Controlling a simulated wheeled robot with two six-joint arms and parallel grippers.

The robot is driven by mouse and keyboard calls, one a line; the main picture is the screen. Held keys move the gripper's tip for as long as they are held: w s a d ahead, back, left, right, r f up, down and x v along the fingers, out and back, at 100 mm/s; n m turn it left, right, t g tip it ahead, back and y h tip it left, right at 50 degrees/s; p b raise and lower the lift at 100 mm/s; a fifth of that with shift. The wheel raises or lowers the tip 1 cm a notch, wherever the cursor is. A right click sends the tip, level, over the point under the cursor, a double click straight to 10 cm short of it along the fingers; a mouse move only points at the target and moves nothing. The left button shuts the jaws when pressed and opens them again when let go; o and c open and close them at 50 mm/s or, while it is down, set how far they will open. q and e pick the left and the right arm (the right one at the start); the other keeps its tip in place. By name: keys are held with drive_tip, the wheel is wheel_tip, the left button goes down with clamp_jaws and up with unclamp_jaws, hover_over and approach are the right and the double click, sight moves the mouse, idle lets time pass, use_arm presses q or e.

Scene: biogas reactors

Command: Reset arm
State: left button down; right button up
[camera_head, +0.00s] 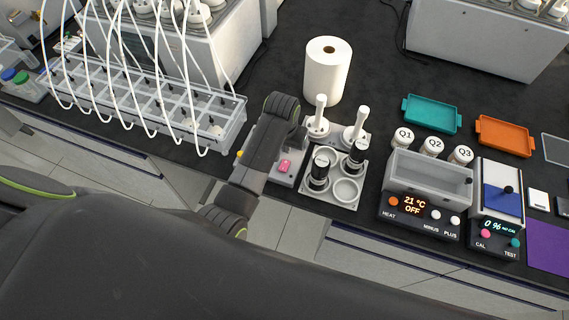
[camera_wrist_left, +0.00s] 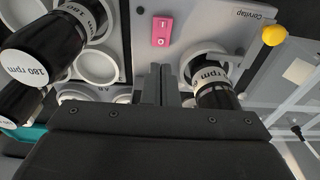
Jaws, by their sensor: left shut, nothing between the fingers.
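My left gripper (camera_wrist_left: 162,84) shows in the left wrist view, its two narrow grey fingers together and empty. A black-topped piece marked "rpm" (camera_wrist_left: 214,88) sits in a round socket of that device, right of the fingers. In the head view my left arm covers much of the device; its pink switch (camera_head: 285,166) shows just right of the arm. Two black bottles (camera_head: 318,172) stand in a grey holder (camera_head: 345,201). The fingertips are hidden in the head view. My right gripper is not visible.
A white paper roll (camera_head: 327,74) stands behind the holder. A clear tray with white tubes (camera_head: 180,112) is at left. A heater (camera_head: 420,212), jars Q1 to Q3 (camera_head: 433,147), and teal (camera_head: 431,113) and orange (camera_head: 505,135) trays are at right.

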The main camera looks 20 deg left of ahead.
use_arm(q)
drive_tip(key=shift+r, duration=0.5)
